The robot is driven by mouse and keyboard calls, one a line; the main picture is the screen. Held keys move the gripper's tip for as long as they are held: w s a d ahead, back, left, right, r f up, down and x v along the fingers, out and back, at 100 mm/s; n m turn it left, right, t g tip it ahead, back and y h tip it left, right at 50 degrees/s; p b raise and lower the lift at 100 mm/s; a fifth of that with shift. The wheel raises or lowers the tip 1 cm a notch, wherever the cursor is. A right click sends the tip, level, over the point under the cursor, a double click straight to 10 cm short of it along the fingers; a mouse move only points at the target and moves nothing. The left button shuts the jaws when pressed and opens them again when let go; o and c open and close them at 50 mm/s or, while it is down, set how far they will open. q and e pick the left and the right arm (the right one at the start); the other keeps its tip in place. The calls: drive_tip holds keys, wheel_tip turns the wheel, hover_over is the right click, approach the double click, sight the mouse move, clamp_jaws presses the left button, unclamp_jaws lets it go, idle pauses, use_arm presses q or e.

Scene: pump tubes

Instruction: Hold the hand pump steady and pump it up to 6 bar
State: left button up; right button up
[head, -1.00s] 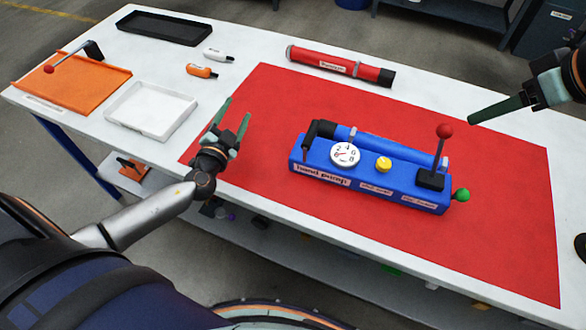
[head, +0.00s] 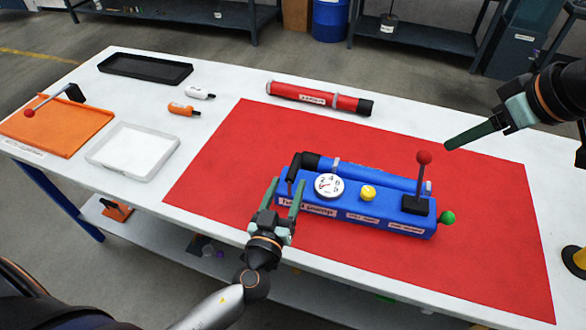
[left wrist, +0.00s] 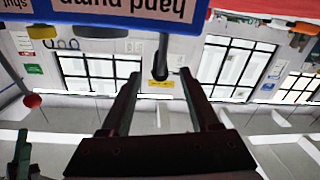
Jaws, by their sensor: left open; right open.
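The blue hand pump (head: 350,219) stands on the red mat (head: 220,160). It has a round white gauge (head: 329,186), a yellow knob (head: 368,193), a lever with a red ball (head: 424,158), a green knob (head: 447,217) and a black handle (head: 293,166) at its left end. My left gripper (head: 284,191) is open at the pump's left front end; in the left wrist view its fingers (left wrist: 160,90) point toward the pump (left wrist: 110,20), with a dark rod between them further off. My right gripper (head: 450,147) is open, above and right of the lever; only one finger shows clearly.
A red tube (head: 290,93) lies behind the mat. An orange tray (head: 60,130) with a lever, a white tray (head: 130,155), a black tray (head: 145,67) and two small bottles (head: 183,109) are at the left. The mat's left part is clear.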

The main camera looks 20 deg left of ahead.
sight(295, 165)
use_arm(q)
drive_tip(key=w, duration=0.7)
drive_tip(key=shift+w+a, duration=0.15)
drive_tip(key=shift+a, duration=0.2)
clamp_jaws()
idle(1.4)
